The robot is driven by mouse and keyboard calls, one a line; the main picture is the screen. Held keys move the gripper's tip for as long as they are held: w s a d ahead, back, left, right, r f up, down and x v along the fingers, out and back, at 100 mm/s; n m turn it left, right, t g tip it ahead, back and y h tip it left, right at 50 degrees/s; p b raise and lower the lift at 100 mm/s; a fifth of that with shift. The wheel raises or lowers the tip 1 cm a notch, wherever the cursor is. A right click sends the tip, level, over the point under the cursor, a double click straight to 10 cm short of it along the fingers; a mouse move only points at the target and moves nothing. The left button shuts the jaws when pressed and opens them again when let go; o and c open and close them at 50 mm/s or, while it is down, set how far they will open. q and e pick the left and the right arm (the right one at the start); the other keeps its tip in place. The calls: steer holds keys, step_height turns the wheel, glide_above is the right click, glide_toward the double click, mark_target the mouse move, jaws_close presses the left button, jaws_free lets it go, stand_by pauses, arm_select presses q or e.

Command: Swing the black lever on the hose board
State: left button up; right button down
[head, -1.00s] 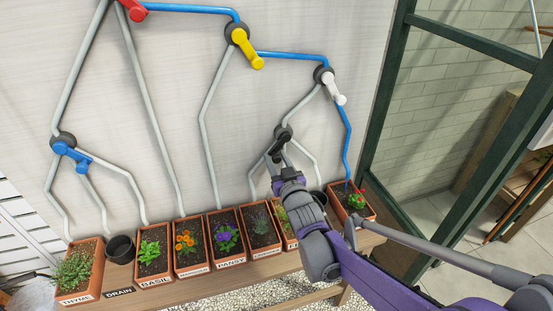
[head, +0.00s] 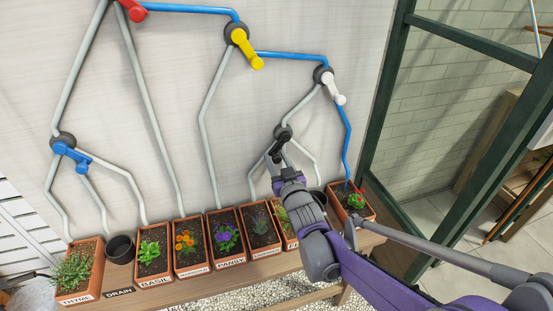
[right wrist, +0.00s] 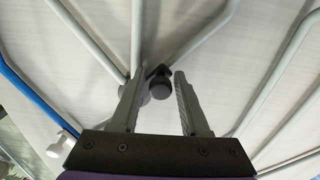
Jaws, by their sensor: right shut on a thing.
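The black lever (head: 282,136) is on the hose board (head: 180,100), at the lower right, on a dark round hub where pale hoses branch. My right gripper (head: 275,158) reaches up from the lower right and is shut on the lever, whose arm points down and to the left. The fingers partly hide the lever's end. In the right wrist view the black lever (right wrist: 160,80) shows between the fingertips of the right gripper (right wrist: 156,82). My left gripper is not in view.
Other levers are red (head: 133,10), yellow (head: 246,45), white (head: 331,85) and blue (head: 70,154). Several planters, such as the basil planter (head: 152,280), stand on a wooden bench (head: 200,287) below. A dark green frame (head: 388,90) rises at the right.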

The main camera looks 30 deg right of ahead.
steer(key=s+d+n+p, duration=0.1)
steer(key=d+n+p, duration=0.2)
steer(key=d+n, duration=0.4)
steer(key=shift+s+r+n, duration=0.15)
steer(key=shift+s+n, duration=0.2)
steer(key=shift+n, duration=3.95)
steer(key=c, duration=0.6)
jaws_free()
steer(key=shift+a, duration=0.1)
steer(key=shift+s, duration=0.15)
